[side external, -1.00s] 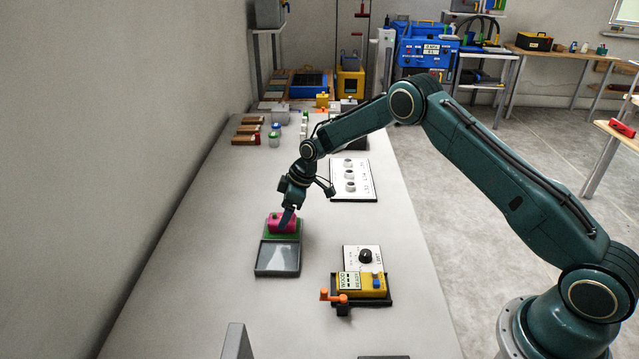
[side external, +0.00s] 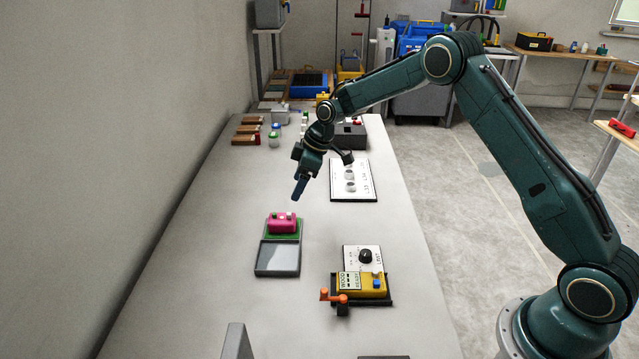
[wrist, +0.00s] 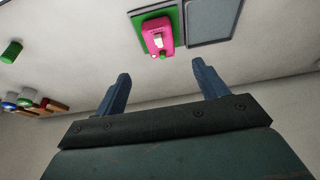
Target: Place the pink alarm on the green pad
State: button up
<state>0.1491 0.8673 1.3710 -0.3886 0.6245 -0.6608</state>
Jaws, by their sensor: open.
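The pink alarm (side external: 281,223) rests on the green pad (side external: 298,237), which forms the far part of a dark tray on the table. In the wrist view the pink alarm (wrist: 157,37) lies on the green pad (wrist: 137,20), beyond the fingertips. My gripper (side external: 299,190) is raised above the table, behind and a little right of the alarm, apart from it. In the wrist view my gripper (wrist: 160,76) is open, with nothing between its two blue fingers.
A grey panel (side external: 278,259) adjoins the pad toward the camera. A yellow device (side external: 362,285) with an orange crank stands to the right. A white board (side external: 352,182) with round knobs lies behind right. Brown blocks and small jars (side external: 274,139) stand at the far left. The table's left side is clear.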

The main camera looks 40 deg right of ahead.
dwell(0.4)
jog(key=s+a+r+m+t+h, duration=0.15)
jog(key=s+r+m, duration=0.25)
jog(key=s+r, duration=1.55)
jog(key=s+r+m+h, duration=0.1)
jog(key=s+m, duration=0.4)
jog(key=s, duration=1.8)
jog(key=shift+s+d+r+t+h, duration=0.35)
jog(key=shift+s+d+r+t, duration=0.1)
jog(key=shift+r, duration=0.4)
